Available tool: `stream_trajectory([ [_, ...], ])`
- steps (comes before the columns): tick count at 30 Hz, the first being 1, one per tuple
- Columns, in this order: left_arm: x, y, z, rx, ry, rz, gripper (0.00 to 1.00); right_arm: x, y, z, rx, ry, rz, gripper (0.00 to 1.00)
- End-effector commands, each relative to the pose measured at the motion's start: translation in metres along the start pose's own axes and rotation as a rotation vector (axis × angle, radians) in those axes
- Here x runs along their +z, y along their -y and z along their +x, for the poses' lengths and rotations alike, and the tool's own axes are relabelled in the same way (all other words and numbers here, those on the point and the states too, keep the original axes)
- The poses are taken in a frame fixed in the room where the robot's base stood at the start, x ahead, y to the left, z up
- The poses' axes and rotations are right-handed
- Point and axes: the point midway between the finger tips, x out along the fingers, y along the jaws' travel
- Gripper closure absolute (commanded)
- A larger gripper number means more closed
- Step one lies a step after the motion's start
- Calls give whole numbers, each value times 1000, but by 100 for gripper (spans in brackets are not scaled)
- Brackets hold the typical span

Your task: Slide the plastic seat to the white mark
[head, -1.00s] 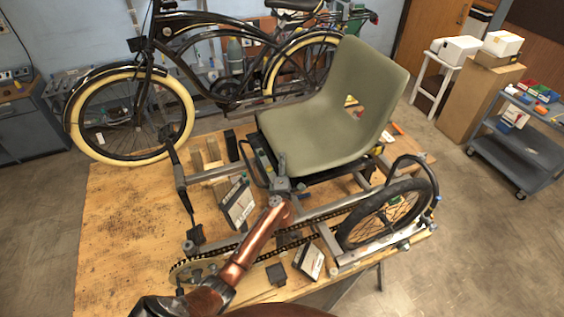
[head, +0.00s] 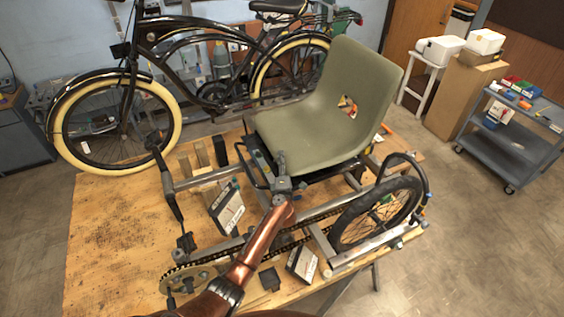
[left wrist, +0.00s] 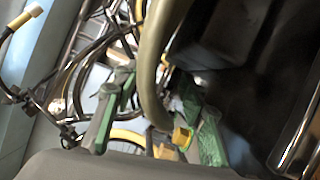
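The olive-green plastic seat (head: 310,125) sits upright on the metal trike frame (head: 205,180), above the wooden table top. My left gripper (head: 283,180) is at the seat's near front edge, below the seat pan, with its copper-coloured arm reaching up from the bottom. Gaps seem to show beside the tube. I cannot make out the white mark with certainty. My right gripper is not in view.
The wooden table (head: 110,230) carries the frame, a spoked wheel (head: 378,212), a chain and small boxes (head: 302,262). A black bicycle (head: 190,70) stands behind it. A grey cart (head: 510,140) is at the right. The table's left part is clear.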

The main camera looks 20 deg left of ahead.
Motion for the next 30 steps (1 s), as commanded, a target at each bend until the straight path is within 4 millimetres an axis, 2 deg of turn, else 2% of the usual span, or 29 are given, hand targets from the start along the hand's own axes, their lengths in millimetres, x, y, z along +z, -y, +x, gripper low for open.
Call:
stream_trajectory([
  [7,-2,0,0,1,-3,0,61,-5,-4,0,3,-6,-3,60],
  [11,-1,1,-9,0,-2,-1,61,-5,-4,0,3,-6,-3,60],
  [14,-2,1,-25,0,-3,-2,61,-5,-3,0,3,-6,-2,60],
  [24,-3,0,-94,0,-3,-3,61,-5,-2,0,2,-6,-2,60],
  [30,-3,0,-116,1,-3,0,61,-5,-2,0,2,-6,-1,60],
])
